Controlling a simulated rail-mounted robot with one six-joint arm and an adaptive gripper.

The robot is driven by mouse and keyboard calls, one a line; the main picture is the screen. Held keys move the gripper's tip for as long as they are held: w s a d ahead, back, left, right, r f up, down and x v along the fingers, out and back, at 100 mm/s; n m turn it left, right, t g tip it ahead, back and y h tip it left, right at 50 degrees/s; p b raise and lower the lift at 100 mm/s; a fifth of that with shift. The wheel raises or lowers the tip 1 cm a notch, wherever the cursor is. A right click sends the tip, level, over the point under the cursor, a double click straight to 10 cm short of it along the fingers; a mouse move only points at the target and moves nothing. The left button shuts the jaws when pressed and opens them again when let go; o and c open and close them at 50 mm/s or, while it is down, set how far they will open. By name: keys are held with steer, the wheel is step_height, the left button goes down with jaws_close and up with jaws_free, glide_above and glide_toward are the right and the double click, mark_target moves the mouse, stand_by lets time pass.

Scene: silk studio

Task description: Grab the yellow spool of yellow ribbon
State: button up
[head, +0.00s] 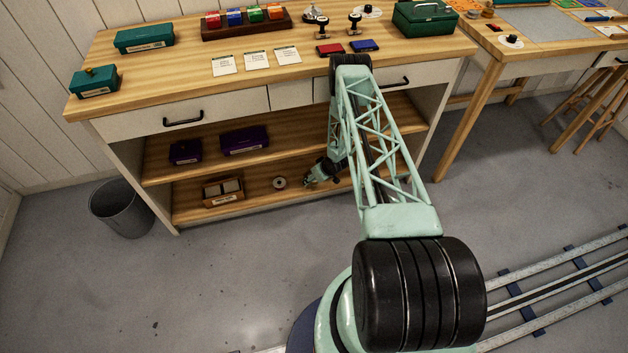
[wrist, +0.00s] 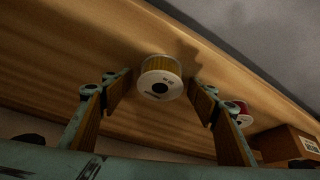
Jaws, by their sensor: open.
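The yellow spool of ribbon (wrist: 160,78) shows in the wrist view, with a pale labelled end facing the camera and yellow ribbon around it. It sits on the wooden lower shelf (wrist: 75,60). My gripper (wrist: 160,92) is open, with one finger on each side of the spool and visible gaps to both. How far the spool reaches between the fingertips is hard to tell. In the head view my gripper (head: 314,177) is low at the bottom shelf, and I cannot clearly make out the yellow spool beside it.
A red spool (wrist: 241,112) stands just beyond the right finger in the wrist view, with a wooden box (wrist: 285,145) further right. In the head view the upper shelf (head: 290,150) hangs above my gripper and holds purple boxes (head: 244,140). A bin (head: 120,208) stands left.

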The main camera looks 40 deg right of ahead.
steer(key=shift+c, duration=0.5)
steer(key=c, duration=0.8)
steer(key=shift+r, duration=0.1)
steer(key=shift+c, duration=0.2)
steer(key=shift+r+p, duration=0.55)
steer(key=shift+r, duration=0.6)
steer(key=shift+s+d+r+p, duration=0.15)
steer(key=shift+s+r+p, duration=0.15)
steer(key=shift+s+r, duration=0.25)
steer(key=s+d+r+p, duration=0.1)
steer(key=s+d+p, duration=0.2)
steer(key=s, duration=1.1)
steer(key=shift+d+r, duration=0.2)
steer(key=shift+d, duration=0.45)
steer(key=shift+s, duration=0.15)
